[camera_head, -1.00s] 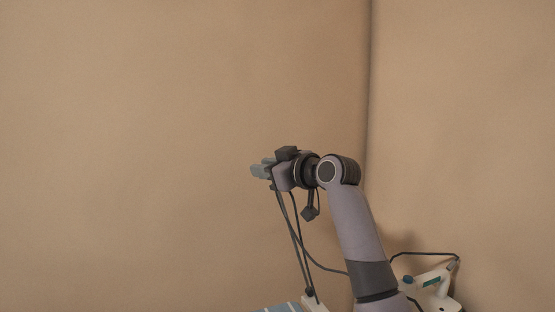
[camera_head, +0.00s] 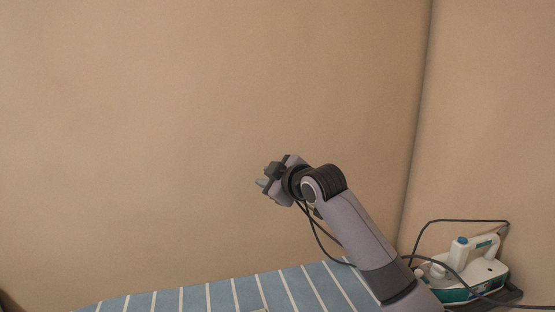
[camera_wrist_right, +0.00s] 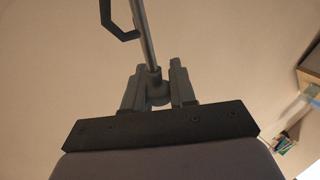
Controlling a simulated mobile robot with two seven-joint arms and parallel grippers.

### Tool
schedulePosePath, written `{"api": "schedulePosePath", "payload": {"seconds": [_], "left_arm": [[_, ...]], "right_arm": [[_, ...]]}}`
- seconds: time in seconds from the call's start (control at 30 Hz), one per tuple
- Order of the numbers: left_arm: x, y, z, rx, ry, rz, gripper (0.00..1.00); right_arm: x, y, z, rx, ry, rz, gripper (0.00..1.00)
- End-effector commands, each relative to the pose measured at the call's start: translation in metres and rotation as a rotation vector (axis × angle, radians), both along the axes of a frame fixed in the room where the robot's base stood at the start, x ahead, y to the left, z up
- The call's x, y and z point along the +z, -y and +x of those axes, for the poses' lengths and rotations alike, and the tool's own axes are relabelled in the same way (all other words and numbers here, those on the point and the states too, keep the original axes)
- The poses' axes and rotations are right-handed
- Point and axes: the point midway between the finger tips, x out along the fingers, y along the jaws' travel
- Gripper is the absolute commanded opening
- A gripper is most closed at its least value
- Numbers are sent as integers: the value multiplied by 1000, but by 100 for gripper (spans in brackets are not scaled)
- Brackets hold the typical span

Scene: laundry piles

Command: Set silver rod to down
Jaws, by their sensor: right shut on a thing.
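The silver rod (camera_wrist_right: 146,38) shows in the right wrist view as a thin metal bar. It runs from the top edge down to a grey round end piece (camera_wrist_right: 155,90) between the fingers. My right gripper (camera_wrist_right: 157,88) is shut on that end piece. In the head view my right gripper (camera_head: 262,183) shows small, against the tan wall and above the striped board; the rod cannot be made out there. What the rod's far end joins is out of frame. My left gripper is not in view.
A blue-and-white striped ironing board (camera_head: 222,294) lies below my right arm. A white and teal iron (camera_head: 470,268) with a dark cord stands at its right. A dark hook-like piece (camera_wrist_right: 119,22) is beside the rod. The wall ahead is bare.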

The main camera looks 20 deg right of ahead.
Motion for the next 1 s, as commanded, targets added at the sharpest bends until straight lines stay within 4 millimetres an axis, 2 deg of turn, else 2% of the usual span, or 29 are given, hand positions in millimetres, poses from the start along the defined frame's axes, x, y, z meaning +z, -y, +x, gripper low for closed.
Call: {"api": "schedulePosePath", "payload": {"seconds": [0.13,0.3,0.6,0.8,1.0], "left_arm": [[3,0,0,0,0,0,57],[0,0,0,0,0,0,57],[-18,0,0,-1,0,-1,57],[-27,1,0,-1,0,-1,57],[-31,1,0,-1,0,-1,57]], "right_arm": [[-30,-22,0,7,-6,-109,0],[-80,-49,2,8,-15,-265,0],[-155,-76,4,7,-23,-489,0],[-187,-83,4,6,-30,-582,0],[-202,-84,4,6,-32,-627,0]]}}
